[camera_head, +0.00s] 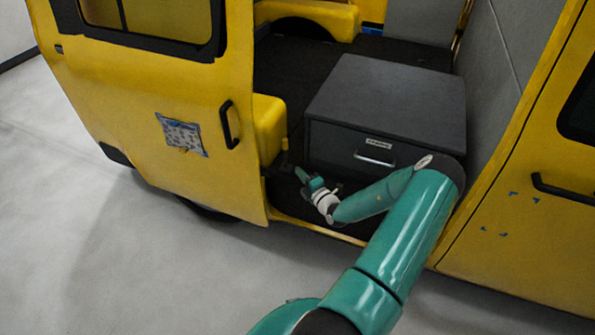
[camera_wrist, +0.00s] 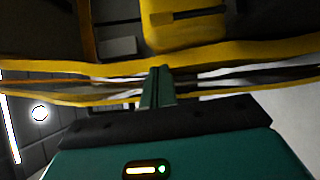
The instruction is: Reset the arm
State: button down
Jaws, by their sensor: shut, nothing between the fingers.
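My arm reaches from the bottom of the head view up toward the open doorway of a yellow van (camera_head: 195,105). My gripper (camera_head: 301,175) is at the doorway, just in front of and left of a dark grey drawer cabinet (camera_head: 385,105). In the wrist view my gripper's fingers (camera_wrist: 157,75) are together and hold nothing. Yellow and dark parts of the van fill the upper wrist view, and the picture there looks turned over.
The cabinet's front has a silver handle (camera_head: 374,158) and a small label. A yellow panel (camera_head: 535,190) is at the right. The grey floor (camera_head: 75,225) is clear.

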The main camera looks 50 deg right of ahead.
jog(key=shift+a, duration=0.1)
dwell(0.4)
jog(key=w+a+r+n+g+y, duration=0.1)
jog(key=a+r+n+g+y, duration=0.4)
jog(key=a+n, duration=0.5)
jog(key=w+a+r+n+g+y, duration=0.15)
jog(key=a+r+n+y, duration=0.25)
jog(key=a+r+n, duration=0.55)
jog(key=w+a+r+n+g+y, duration=0.1)
jog(key=a+r+n+g+y, duration=0.4)
jog(key=a+n, duration=0.65)
jog(key=s+a+r+n+h, duration=0.5)
jog(key=s+r+n, duration=0.4)
jog(key=n, duration=0.3)
jog(key=s+a+r+n+h, duration=0.4)
jog(key=s+a+r+n, duration=0.2)
jog(key=s+r+n, duration=0.3)
jog(key=s+n+g, duration=0.1)
jog(key=s+n, duration=0.1)
jog(key=n, duration=0.2)
jog(key=shift+s+a+h, duration=0.15)
jog(key=shift+a+h, duration=0.1)
jog(key=shift+h, duration=0.15)
jog(key=shift+d, duration=0.1)
